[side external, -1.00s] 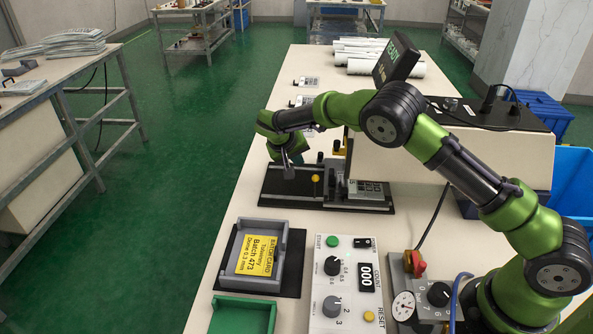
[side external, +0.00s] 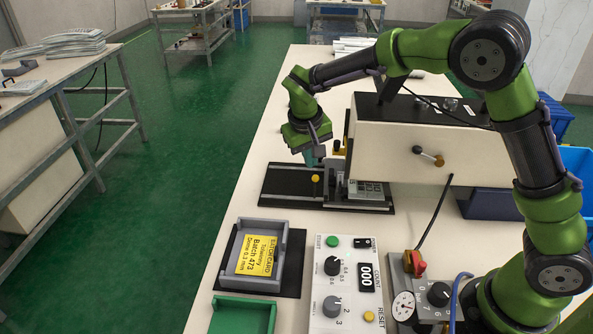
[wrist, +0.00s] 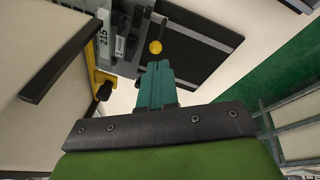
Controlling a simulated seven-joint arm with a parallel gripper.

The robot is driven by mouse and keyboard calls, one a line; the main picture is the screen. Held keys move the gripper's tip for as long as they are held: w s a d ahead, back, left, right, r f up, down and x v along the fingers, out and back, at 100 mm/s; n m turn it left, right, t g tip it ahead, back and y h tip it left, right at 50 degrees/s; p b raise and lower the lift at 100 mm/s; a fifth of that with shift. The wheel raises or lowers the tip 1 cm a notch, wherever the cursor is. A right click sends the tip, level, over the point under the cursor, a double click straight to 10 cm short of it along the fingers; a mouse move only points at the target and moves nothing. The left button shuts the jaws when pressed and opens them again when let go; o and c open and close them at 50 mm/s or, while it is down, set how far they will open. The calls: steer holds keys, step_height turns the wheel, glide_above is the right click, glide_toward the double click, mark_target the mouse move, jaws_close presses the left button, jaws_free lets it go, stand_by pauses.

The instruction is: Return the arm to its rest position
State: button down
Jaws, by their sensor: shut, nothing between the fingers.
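My green arm rises from the right of the bench and bends over to the left. My gripper (side external: 314,157) points down above the black slide fixture (side external: 285,185), close to its yellow knob (side external: 315,178). In the wrist view my gripper's teal fingers (wrist: 157,70) are together with nothing between them. The yellow knob also shows in the wrist view (wrist: 155,47), just beyond the fingertips.
A beige machine housing (side external: 400,150) with a lever stands right of my gripper. A grey tray with a yellow batch card (side external: 257,255), a green tray (side external: 243,316) and a control panel (side external: 345,285) are in front. The bench left of the fixture ends at an edge.

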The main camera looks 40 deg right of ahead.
steer(key=s+r+t+y, duration=0.1)
steer(key=s+r, duration=0.3)
steer(key=s, duration=0.4)
steer(key=s+d+r+t+y, duration=0.1)
steer(key=s+r, duration=0.3)
steer(key=s, duration=0.4)
steer(key=s+r+m+t+y, duration=0.1)
steer(key=s+r+t+y, duration=0.1)
steer(key=s, duration=0.6)
step_height(320, 180, up, 2)
steer(key=shift+d+r+t+y, duration=0.25)
steer(key=shift+t+y, duration=0.15)
steer(key=shift+t, duration=0.4)
steer(key=shift+s, duration=0.1)
